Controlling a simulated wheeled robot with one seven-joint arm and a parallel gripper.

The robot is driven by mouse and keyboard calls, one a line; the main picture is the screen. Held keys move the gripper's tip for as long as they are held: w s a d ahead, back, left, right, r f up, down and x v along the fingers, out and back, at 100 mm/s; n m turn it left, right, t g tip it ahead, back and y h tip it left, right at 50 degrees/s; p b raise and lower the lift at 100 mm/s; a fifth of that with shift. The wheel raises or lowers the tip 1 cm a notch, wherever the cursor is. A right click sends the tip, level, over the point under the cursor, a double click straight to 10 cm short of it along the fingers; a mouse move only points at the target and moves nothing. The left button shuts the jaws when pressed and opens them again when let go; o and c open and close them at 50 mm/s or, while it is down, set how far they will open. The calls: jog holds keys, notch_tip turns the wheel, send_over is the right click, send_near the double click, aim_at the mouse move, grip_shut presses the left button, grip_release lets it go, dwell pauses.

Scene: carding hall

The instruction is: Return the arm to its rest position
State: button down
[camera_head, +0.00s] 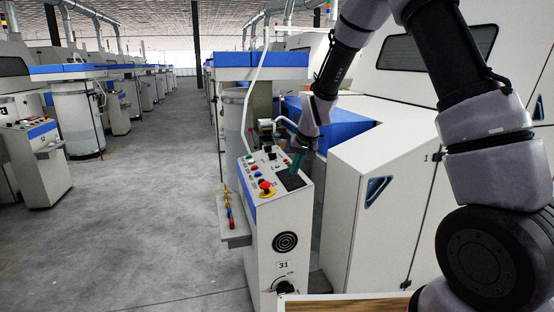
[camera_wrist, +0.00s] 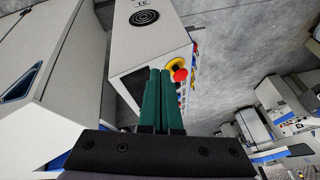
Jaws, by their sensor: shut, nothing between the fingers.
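My arm reaches in from the upper right of the head view, over the control console (camera_head: 281,240) marked 31. My gripper (camera_head: 294,168) is at its far end, its green fingers pointing down over the dark panel on the console's sloped top. In the wrist view the two green fingers of my gripper (camera_wrist: 161,72) lie side by side, shut and empty. Just beyond their tips is the red emergency-stop button (camera_wrist: 180,75) on its yellow base. That button also shows in the head view (camera_head: 265,186), left of the fingers. I cannot tell whether the fingertips touch the console.
A white machine cabinet (camera_head: 375,190) stands close on the right of the console. A small side shelf (camera_head: 233,232) with coloured items juts out on its left. A wooden-topped surface (camera_head: 345,304) is at the bottom edge. The grey floor aisle (camera_head: 130,220) on the left is clear.

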jog(key=s+d+r+m, duration=0.1)
jog(key=s+d+r, duration=0.2)
jog(key=r, duration=0.4)
jog(key=s+d+r, duration=0.2)
jog(key=d+r, duration=0.2)
jog(key=r, duration=0.2)
jog(key=s+d+r+m+t, duration=0.1)
jog(key=s+d+r, duration=0.3)
jog(key=s, duration=0.4)
jog(key=s+d+r+m, duration=0.1)
jog(key=s+d+r, duration=0.2)
jog(key=s, duration=0.6)
jog(key=s+d+r+m+t, duration=0.1)
jog(key=s+d+r, duration=0.3)
jog(key=s+r, duration=0.2)
jog(key=s, duration=0.2)
jog(key=shift+s+d+t, duration=0.3)
jog(key=shift+d, duration=0.05)
jog(key=shift+a, duration=0.1)
